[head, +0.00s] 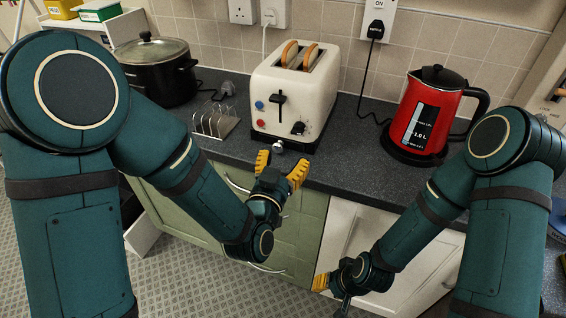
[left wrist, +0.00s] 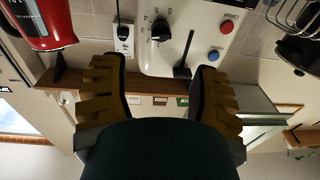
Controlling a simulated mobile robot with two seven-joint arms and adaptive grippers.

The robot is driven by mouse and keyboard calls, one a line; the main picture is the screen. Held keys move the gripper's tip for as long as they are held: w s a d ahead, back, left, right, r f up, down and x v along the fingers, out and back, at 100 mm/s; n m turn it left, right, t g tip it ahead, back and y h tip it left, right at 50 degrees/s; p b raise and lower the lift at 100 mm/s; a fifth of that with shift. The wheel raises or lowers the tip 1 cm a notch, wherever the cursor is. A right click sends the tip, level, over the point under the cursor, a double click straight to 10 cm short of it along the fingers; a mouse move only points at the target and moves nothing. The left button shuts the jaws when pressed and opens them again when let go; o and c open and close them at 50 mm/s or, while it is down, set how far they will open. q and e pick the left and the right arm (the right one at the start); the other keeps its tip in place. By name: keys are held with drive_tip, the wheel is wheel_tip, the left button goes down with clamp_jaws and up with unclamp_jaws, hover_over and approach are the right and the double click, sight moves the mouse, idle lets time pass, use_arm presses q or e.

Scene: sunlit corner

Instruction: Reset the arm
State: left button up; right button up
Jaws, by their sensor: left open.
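My left gripper (head: 281,168) is open and empty in front of the counter edge, just below the cream toaster (head: 315,105). Its yellow fingers are spread apart. In the left wrist view the open fingers (left wrist: 160,85) have the toaster's front, with its dial, lever and red and blue buttons, beyond them. Two slices of toast (head: 290,54) stick up from the toaster. My right gripper (head: 321,283) hangs low in front of the white cabinet. Only a small part of its yellow fingers shows, so its opening is unclear.
A red kettle (head: 434,108) stands on the counter right of the toaster. A wire toast rack (head: 214,122) and a black lidded pot (head: 157,72) stand to the left. Green drawers (head: 300,232) and a white cabinet (head: 345,228) are below the counter. Wall sockets hold plugged cords.

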use_arm(q)
drive_tip(key=shift+s+a, duration=0.1)
drive_tip(key=shift+s, duration=0.3)
drive_tip(key=s+a+f+n+g+y, duration=0.15)
drive_tip(key=f+g, duration=0.25)
drive_tip(key=f, duration=0.5)
drive_tip(key=s+a+f+n+g, duration=0.15)
drive_tip(key=f+g, duration=0.25)
drive_tip(key=f, duration=0.5)
drive_tip(key=s+a+f+n+g, duration=0.1)
drive_tip(key=s+a+f+g, duration=0.3)
drive_tip(key=s+f+g, duration=0.4)
drive_tip(key=s+f, duration=0.3)
drive_tip(key=f, duration=0.1)
drive_tip(key=shift+s+f+n, duration=0.2)
drive_tip(key=shift+f+n, duration=0.05)
drive_tip(key=shift+n, duration=0.15)
drive_tip(key=shift+a+h, duration=0.1)
drive_tip(key=shift+h, duration=0.15)
